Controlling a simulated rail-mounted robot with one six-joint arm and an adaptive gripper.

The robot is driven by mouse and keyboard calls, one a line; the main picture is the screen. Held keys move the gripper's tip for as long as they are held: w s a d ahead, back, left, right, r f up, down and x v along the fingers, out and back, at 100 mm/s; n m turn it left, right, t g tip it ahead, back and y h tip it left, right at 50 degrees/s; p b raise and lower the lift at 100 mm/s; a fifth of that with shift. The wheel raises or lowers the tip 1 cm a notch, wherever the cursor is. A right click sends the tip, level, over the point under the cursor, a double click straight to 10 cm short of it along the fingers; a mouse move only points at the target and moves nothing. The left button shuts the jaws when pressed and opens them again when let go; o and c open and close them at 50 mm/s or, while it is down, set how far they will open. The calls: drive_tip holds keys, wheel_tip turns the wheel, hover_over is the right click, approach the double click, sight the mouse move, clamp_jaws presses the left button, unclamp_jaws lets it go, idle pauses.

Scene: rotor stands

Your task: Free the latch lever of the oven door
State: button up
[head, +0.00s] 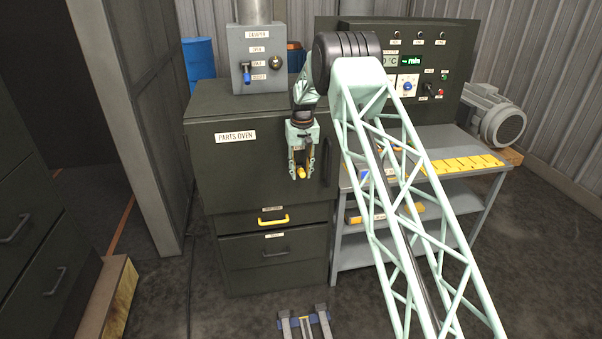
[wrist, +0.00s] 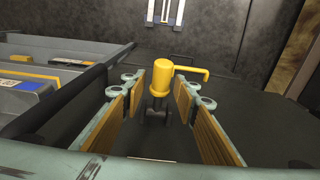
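The parts oven (head: 200,110) has a dark door (head: 240,170) facing me, and the door looks shut. The latch lever's yellow knob (head: 301,174) is near the right side of the door. In the wrist view the knob (wrist: 158,82) stands on a dark stem between the finger pads. My gripper (head: 301,163) is in front of the door, with its fingers on either side of the knob. In the wrist view my gripper (wrist: 161,88) is open, with a gap at the left pad; contact at the right pad is unclear.
A yellow drawer handle (head: 272,221) sits below the door. A grey damper box (head: 258,60) is on the oven. A control panel (head: 450,60) and a grey shelved bench (head: 440,180) stand to the right. A dark vertical bar handle (head: 327,162) is close to my gripper.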

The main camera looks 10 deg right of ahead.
sight(302, 170)
drive_tip(key=shift+r, duration=0.1)
wheel_tip(302, 170, up, 12)
drive_tip(key=s, duration=0.1)
idle(0.7)
